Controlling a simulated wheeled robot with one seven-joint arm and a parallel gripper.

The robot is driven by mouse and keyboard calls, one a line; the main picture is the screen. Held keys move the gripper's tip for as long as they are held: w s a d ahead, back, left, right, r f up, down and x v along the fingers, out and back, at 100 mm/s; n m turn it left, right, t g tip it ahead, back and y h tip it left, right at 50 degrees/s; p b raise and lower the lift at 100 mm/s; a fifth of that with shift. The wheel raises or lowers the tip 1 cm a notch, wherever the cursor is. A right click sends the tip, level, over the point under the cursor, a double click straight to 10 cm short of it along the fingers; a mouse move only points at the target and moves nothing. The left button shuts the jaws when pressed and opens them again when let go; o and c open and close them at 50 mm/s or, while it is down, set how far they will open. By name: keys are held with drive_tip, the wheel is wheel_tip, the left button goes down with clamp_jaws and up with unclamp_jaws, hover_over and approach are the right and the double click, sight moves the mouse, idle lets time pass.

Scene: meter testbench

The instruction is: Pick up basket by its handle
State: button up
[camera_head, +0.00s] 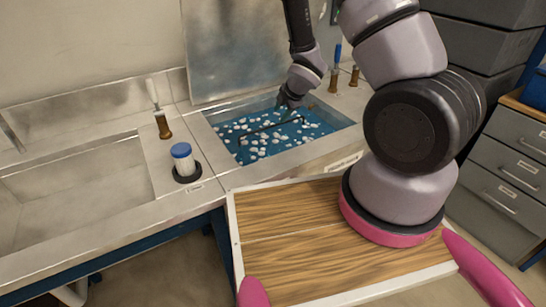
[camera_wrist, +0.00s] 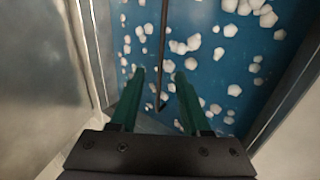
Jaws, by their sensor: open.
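The basket's handle looks like a thin dark rod (camera_head: 268,129) over the blue, white-lumped surface inside a sunken metal basin (camera_head: 335,108). The basket's body cannot be told apart from this surface. My gripper (camera_head: 287,104) reaches down from above at the far side of the basin. In the wrist view my gripper (camera_wrist: 157,78) has two green fingers spread apart, with nothing held. The dark rod (camera_wrist: 162,45) runs lengthwise through the picture, in line with the gap between the fingertips. Whether it lies between them in depth cannot be told.
A white jar with a blue lid (camera_head: 182,158) stands on the counter left of the basin. A brown-based fixture (camera_head: 162,124) is behind it. A metal panel (camera_head: 235,50) rises behind the basin. An empty sink (camera_head: 75,190) is at left.

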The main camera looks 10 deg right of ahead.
sight(272, 126)
drive_tip(key=x, duration=0.5)
drive_tip(key=shift+a+f, duration=0.1)
drive_tip(key=shift+f, duration=0.3)
drive_tip(key=shift+x, duration=2.7)
drive_tip(key=shift+r, duration=0.1)
clamp_jaws()
